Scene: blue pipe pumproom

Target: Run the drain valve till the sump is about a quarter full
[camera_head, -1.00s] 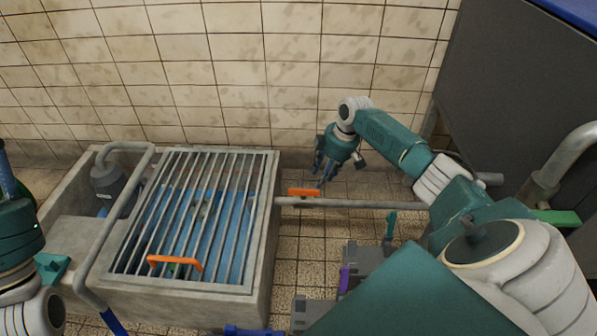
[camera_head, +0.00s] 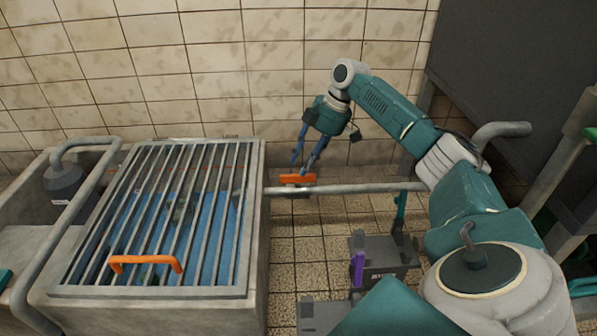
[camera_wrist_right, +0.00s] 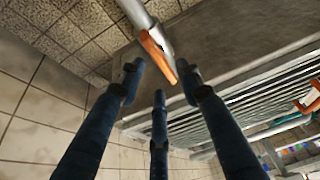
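The drain valve shows as an orange lever (camera_head: 297,180) on a grey pipe (camera_head: 350,188) that runs into the right side of the sump. The concrete sump (camera_head: 257,215) is covered by a barred grate, and blue shows below the bars; I cannot tell its depth. My right gripper (camera_head: 307,166) is open, its fingers pointing down just above and behind the lever. In the right wrist view the spread fingers are empty, with the orange lever (camera_wrist_right: 158,55) beyond their tips; I cannot tell whether any finger touches it. My left gripper is out of view.
An orange grate handle (camera_head: 146,262) sits at the grate's front. A grey pump (camera_head: 63,182) and bent pipe stand at left. A grey case (camera_head: 385,252) with a purple item (camera_head: 358,269) is on the tiled floor. A tiled wall closes the back.

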